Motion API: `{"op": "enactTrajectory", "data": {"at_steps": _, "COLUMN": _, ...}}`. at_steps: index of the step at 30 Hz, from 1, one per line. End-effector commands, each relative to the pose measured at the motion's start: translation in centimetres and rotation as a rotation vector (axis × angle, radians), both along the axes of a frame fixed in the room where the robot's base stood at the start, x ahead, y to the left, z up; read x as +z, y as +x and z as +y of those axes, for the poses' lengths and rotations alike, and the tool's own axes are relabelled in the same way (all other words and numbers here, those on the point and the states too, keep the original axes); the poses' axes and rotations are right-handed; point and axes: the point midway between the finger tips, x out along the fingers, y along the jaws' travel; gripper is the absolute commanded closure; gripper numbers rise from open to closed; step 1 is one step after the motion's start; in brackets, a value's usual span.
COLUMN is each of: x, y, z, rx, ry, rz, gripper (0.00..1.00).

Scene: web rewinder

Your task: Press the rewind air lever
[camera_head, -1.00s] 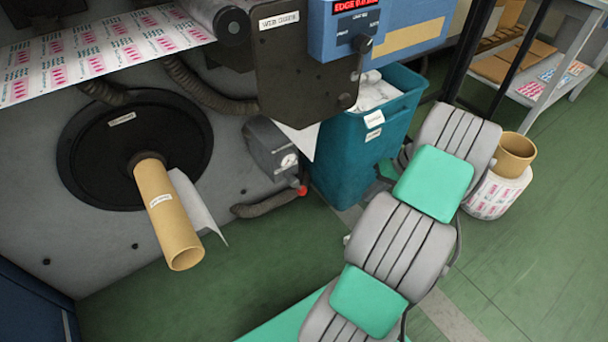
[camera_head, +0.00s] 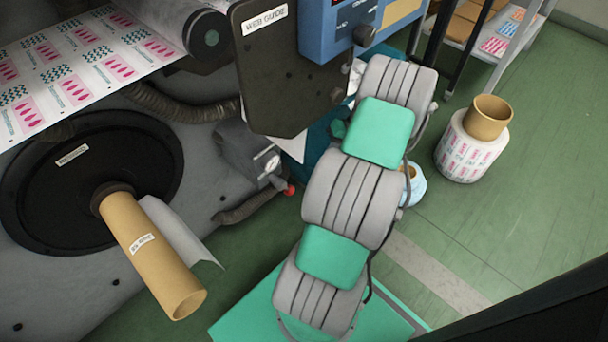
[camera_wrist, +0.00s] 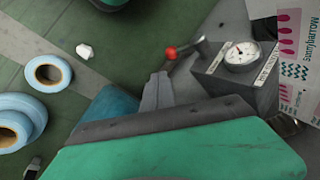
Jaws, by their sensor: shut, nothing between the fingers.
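The rewind air lever, with a red ball knob (camera_wrist: 171,53), sticks out from a grey box with a round gauge (camera_wrist: 242,57) in the wrist view. In the head view its red knob (camera_head: 289,189) shows low beside the gauge box (camera_head: 252,158). My gripper (camera_wrist: 158,88) shows in the wrist view as narrow grey fingers, shut and empty. The fingertips appear just below the knob in the picture; I cannot tell whether they touch it.
A cardboard core (camera_head: 150,255) juts from the black rewind disc at left. The web guide plate (camera_head: 285,70) hangs above the gauge box. Blue rolls (camera_wrist: 48,73) and a white scrap (camera_wrist: 84,51) lie on the floor. A printed roll (camera_head: 468,150) stands at right, with open green floor around it.

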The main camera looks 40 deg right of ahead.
Motion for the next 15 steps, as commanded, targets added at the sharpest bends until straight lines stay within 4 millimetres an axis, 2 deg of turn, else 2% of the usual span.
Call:
{"op": "enactTrajectory", "data": {"at_steps": 5, "x": -2.5, "y": 0.7, "z": 1.3, "rx": 0.005, "ry": 0.003, "rz": 0.001, "gripper": 1.0}}
{"op": "enactTrajectory", "data": {"at_steps": 15, "x": -9.0, "y": 2.7, "z": 4.7, "rx": 0.006, "ry": 0.002, "rz": 0.001, "gripper": 1.0}}
